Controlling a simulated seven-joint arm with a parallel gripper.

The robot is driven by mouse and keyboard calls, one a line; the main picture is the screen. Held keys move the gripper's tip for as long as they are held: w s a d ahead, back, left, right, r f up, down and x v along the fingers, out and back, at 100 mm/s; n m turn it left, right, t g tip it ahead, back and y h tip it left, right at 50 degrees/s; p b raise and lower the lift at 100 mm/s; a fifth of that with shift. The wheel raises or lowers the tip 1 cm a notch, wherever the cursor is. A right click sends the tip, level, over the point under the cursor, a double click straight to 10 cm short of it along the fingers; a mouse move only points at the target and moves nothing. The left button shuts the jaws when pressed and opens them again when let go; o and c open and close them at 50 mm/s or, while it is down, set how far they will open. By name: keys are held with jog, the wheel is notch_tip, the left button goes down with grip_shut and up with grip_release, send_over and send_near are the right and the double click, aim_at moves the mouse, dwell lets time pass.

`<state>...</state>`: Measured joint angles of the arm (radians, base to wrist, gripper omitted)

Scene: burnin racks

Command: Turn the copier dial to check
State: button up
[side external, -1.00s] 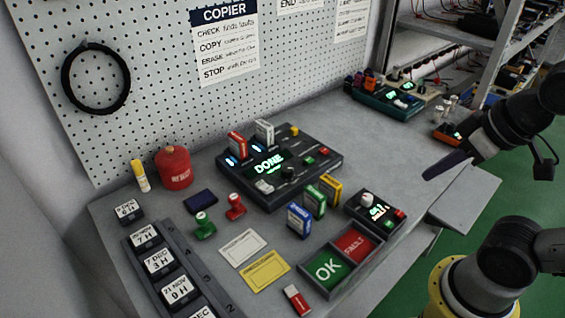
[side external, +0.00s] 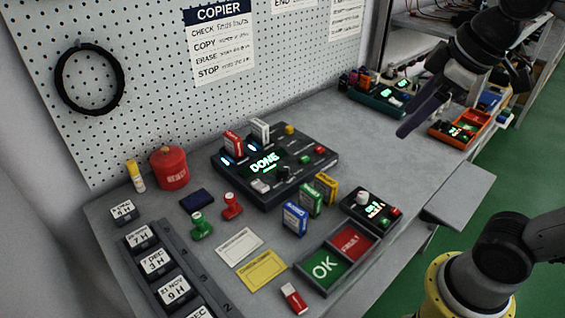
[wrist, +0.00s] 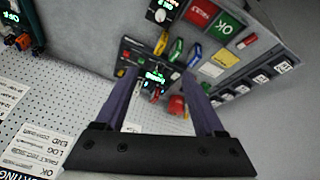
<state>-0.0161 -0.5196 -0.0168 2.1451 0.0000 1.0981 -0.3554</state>
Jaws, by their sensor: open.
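The copier (side external: 311,174) is a dark box on the bench with a lit green display (side external: 264,163) reading DONE. A small black dial (side external: 284,173) sits beside the display; its pointer setting is too small to read. A red cartridge (side external: 233,143) and a white cartridge (side external: 260,131) stand upright at its back. My gripper (side external: 402,133) is open and empty, up and to the right of the copier, well apart from it. In the wrist view its two purple fingers (wrist: 160,76) stand apart, with the copier (wrist: 139,61) showing beyond and between them.
Blue, green and yellow cartridges (side external: 310,203) stand in front of the copier. A small tester (side external: 371,208) and the OK/FAULT tray (side external: 336,262) are nearby. A red canister (side external: 169,168) stands left. A pegboard (side external: 150,70) rises behind.

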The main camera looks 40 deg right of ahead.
jog(key=w+a+r+n+g, duration=0.1)
jog(key=w+r+n, duration=0.1)
jog(key=w, duration=0.7)
jog(key=n+g, duration=0.3)
jog(key=g, duration=0.1)
send_over(282, 167)
notch_tip(282, 167, down, 12)
notch_tip(282, 167, down, 14)
jog(key=shift+d+r, duration=0.1)
jog(key=shift+r, duration=0.15)
grip_shut()
